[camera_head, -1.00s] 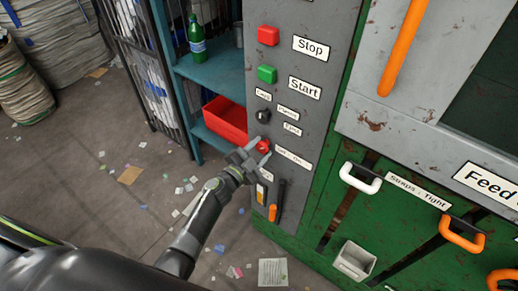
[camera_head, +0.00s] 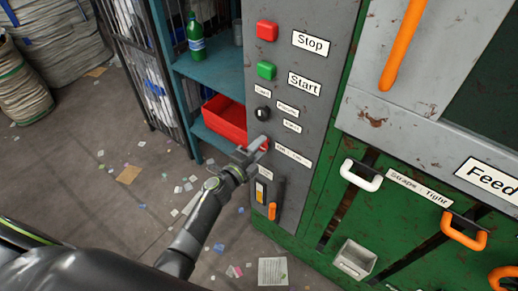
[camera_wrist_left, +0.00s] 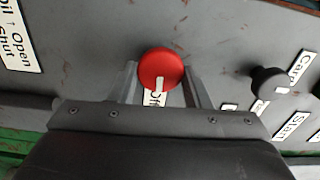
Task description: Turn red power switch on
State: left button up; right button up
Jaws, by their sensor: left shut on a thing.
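The red power switch (camera_wrist_left: 161,69) is a round red knob with a white mark on the grey panel. In the left wrist view it sits between the two fingers of my left gripper (camera_wrist_left: 163,85), which is shut on it. An "Off" label partly shows just below the knob in that view. In the head view my left gripper (camera_head: 256,146) is at the lower part of the panel and hides most of the knob. A label (camera_head: 293,156) stands to the right of the knob. My right gripper is not in view.
On the grey panel (camera_head: 303,20) are a red Stop button (camera_head: 267,31), a green Start button (camera_head: 266,70), a black knob (camera_head: 262,114) and an orange-tipped lever (camera_head: 273,210) below. A teal shelf (camera_head: 213,68) with a red bin (camera_head: 224,120) stands left.

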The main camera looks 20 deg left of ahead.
pick_arm(q)
jog(key=shift+m, duration=0.4)
jog(key=o, duration=0.9)
jog(key=shift+o, duration=0.2)
jog(key=shift+s, duration=0.1)
jog(key=v, duration=1.7)
jog(key=shift+b, duration=0.35)
jog(key=shift+s+a, duration=0.1)
